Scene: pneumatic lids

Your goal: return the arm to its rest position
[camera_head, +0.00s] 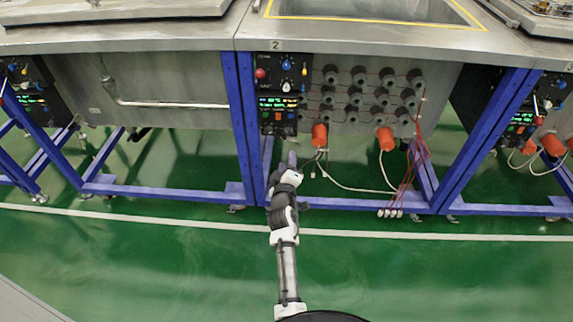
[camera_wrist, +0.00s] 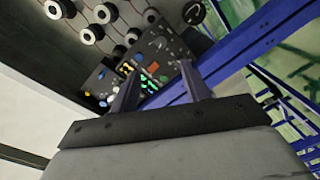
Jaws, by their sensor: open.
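My arm reaches forward from the bottom of the head view toward the middle station, and my gripper (camera_head: 291,158) is in front of and below that station's black control panel (camera_head: 278,90). In the wrist view my gripper (camera_wrist: 157,85) shows two dark fingers held apart with nothing between them. The control panel (camera_wrist: 150,60), with lit displays and coloured knobs, lies beyond the fingertips. I cannot tell the exact distance between fingertips and panel, but no contact shows.
Blue frame legs (camera_head: 240,125) stand close beside my gripper. Orange connectors (camera_head: 320,135), cables and round grey fittings (camera_head: 358,95) are to its right. A steel tank top (camera_head: 375,40) is above. The green floor (camera_head: 140,250) is clear on both sides of my arm.

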